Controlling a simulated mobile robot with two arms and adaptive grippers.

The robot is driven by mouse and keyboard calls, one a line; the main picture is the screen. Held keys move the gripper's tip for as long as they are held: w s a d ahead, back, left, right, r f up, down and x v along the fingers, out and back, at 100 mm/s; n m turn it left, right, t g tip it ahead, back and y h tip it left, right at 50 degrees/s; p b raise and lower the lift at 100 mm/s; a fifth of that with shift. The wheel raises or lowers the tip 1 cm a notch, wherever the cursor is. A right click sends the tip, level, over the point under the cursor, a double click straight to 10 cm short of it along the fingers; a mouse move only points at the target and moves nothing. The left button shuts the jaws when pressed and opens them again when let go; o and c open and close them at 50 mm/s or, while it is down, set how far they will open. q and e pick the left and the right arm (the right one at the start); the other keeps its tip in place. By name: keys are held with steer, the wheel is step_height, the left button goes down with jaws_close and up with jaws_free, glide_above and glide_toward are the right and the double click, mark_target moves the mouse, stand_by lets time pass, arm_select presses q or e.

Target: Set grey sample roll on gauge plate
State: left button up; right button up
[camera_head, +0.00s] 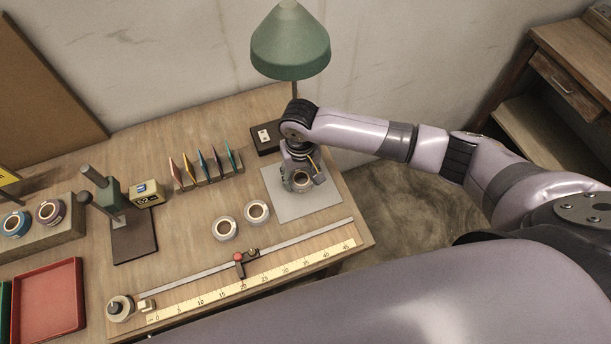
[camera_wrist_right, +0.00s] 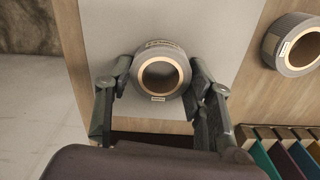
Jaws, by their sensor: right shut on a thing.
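My right gripper (camera_head: 303,180) is shut on a grey tape roll (camera_wrist_right: 162,50) with a tan core, its fingers on opposite sides of it. The roll is over the light grey sheet (camera_head: 323,198) at the table's right end; I cannot tell whether it touches the sheet. Two more grey rolls (camera_head: 227,237) (camera_head: 257,221) lie on the wood left of the sheet, and one shows in the right wrist view (camera_wrist_right: 272,48). A gauge stand (camera_head: 106,192) with a dark plate (camera_head: 134,245) stands further left, its plate bare. My left gripper is not in view.
A yellow readout box (camera_head: 146,193) and several coloured cards (camera_head: 206,167) stand behind the rolls. A long ruler (camera_head: 225,292) with a slider lies along the front. A green lamp (camera_head: 290,45) rises behind my gripper. A red tray (camera_head: 47,302) is at left.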

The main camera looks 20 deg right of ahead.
steer(key=shift+a+r, duration=0.1)
steer(key=shift+r, duration=0.05)
steer(key=shift+s+a, duration=0.15)
steer(key=shift+s, duration=0.05)
steer(key=o, duration=0.7)
steer(key=shift+w+f, duration=0.1)
steer(key=shift+f, duration=0.15)
steer(key=shift+o, duration=1.1)
steer(key=shift+r, duration=0.15)
